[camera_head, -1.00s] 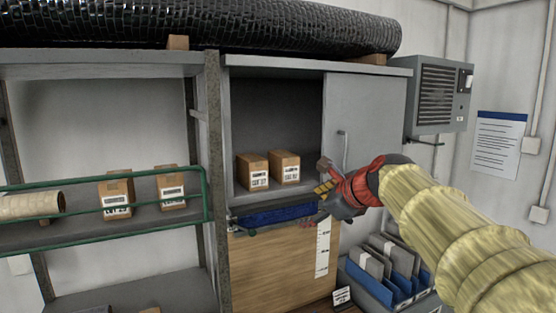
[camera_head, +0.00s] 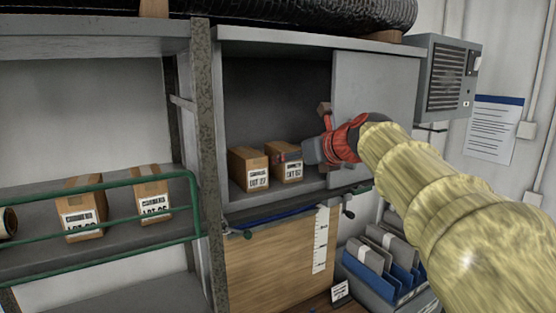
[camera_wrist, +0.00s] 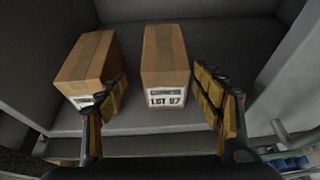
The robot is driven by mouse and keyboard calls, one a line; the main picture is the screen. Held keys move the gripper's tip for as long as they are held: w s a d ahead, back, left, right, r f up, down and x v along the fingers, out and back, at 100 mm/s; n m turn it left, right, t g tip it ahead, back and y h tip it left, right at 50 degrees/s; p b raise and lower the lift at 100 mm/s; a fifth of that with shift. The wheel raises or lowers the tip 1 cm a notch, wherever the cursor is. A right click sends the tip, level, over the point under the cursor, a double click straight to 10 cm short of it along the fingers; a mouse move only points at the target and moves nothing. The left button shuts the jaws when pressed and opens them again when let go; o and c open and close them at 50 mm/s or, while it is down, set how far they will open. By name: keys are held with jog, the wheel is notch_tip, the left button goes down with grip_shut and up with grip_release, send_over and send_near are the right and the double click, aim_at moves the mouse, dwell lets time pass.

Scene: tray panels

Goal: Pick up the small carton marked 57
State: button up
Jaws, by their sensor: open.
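Two small brown cartons stand upright side by side in the open cabinet bay. The right carton (camera_head: 286,168) has a white label that seems to read LOT 57; in the wrist view this carton (camera_wrist: 165,62) stands between my open fingers. The left carton (camera_head: 248,170) shows in the wrist view (camera_wrist: 87,65), its label partly hidden by my left finger. My gripper (camera_head: 306,152) is open and empty at the cabinet opening, covering part of the right carton in the head view.
A grey sliding door (camera_head: 372,95) closes the bay's right side. A green rail (camera_head: 130,183) fronts the left shelf, which holds two more labelled cartons (camera_head: 86,207), (camera_head: 152,192). The shelf behind the cartons looks clear.

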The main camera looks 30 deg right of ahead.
jog(key=x, duration=0.7)
jog(key=shift+w+d+r+p, duration=0.25)
jog(key=shift+w+d+p, duration=0.15)
jog(key=shift+w, duration=0.1)
jog(key=shift+s, duration=0.2)
jog(key=shift+c, duration=0.5)
jog(key=shift+w, duration=0.1)
jog(key=shift+c, duration=1.2)
jog(key=c, duration=1.1)
jog(key=shift+r, duration=0.1)
